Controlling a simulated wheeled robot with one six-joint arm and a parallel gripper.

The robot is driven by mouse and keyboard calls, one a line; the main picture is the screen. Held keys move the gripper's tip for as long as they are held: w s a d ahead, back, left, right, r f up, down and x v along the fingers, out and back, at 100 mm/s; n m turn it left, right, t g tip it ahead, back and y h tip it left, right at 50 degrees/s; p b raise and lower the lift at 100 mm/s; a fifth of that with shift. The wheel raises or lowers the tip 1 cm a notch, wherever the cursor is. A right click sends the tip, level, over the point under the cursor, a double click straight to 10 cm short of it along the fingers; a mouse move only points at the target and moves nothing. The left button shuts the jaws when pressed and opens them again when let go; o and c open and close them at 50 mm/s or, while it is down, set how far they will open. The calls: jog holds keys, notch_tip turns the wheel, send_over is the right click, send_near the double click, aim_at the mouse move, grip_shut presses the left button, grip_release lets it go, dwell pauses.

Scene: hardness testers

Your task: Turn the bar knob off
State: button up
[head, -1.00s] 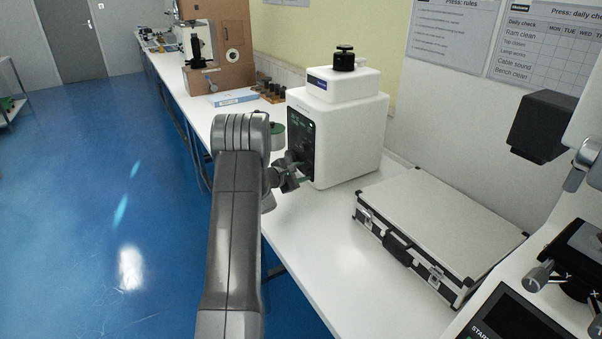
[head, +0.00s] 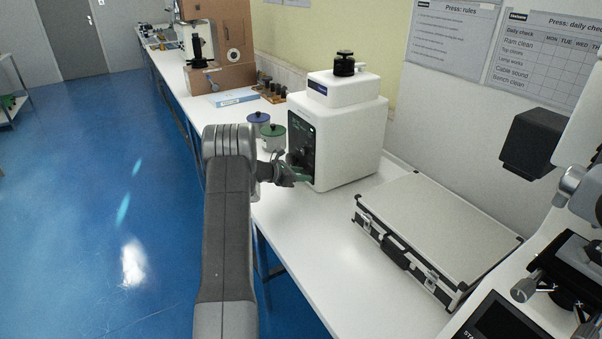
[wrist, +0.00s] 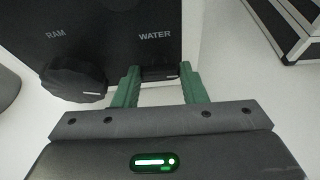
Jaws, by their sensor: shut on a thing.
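The white press (head: 352,135) stands on the bench, its dark front panel (head: 300,140) facing my arm. In the wrist view the panel (wrist: 110,20) carries a round ribbed knob (wrist: 72,80) under "RAM" and a dark bar knob (wrist: 158,73) under "WATER". The bar knob lies across the picture, with a small white mark near its right end. My gripper (wrist: 161,78) has its green fingers shut on the bar knob, one on each side. In the head view my gripper (head: 302,173) is at the panel's lower part; the knob is hidden there.
A silver case (head: 440,235) with black edges lies on the bench right of the press. A green-lidded pot (head: 273,138) and a blue-lidded pot (head: 258,119) stand behind my wrist. Another machine (head: 570,270) is at the right edge. Blue floor is free at left.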

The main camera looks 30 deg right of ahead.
dwell(0.4)
jog(key=o, duration=1)
jog(key=shift+a, duration=0.1)
jog(key=w+b+v, duration=0.1)
jog(key=v, duration=1.2)
jog(key=shift+s+a+r+b, duration=0.2)
jog(key=shift+s+a+b, duration=0.1)
jog(key=shift+s+b, duration=0.1)
jog(key=shift+d, duration=0.15)
jog(key=p+x, duration=0.2)
jog(key=x, duration=1.1)
jog(key=shift+d+f, duration=0.2)
jog(key=shift+d, duration=0.1)
